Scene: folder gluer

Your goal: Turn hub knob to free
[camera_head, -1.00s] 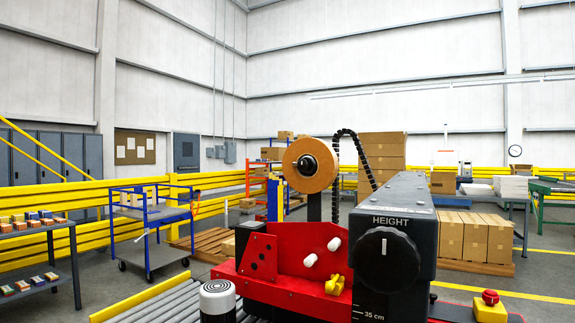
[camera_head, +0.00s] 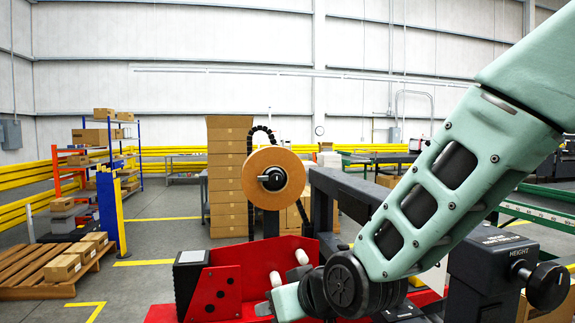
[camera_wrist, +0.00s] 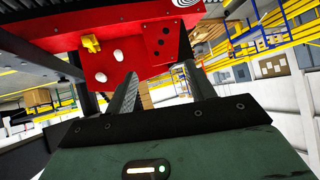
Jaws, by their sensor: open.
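The hub knob (camera_head: 272,179) is a dark round knob at the centre of the brown tape roll (camera_head: 291,163), above the red panel (camera_head: 245,278) in the head view. My arm crosses the right side of that view, with its wrist low and right of the roll. The fingers are not clear there. In the wrist view my gripper (camera_wrist: 160,75) is open and empty, its two fingers apart below the red panel (camera_wrist: 150,30). I cannot make out the hub knob in the wrist view. Its marking is too small to read.
A black HEIGHT knob (camera_head: 547,285) sticks out at the lower right, beside my arm. White pegs (camera_head: 302,256) stand out from the red panel. A yellow knob (camera_wrist: 91,43) shows in the wrist view. Stacked boxes (camera_head: 229,190) stand behind the roll.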

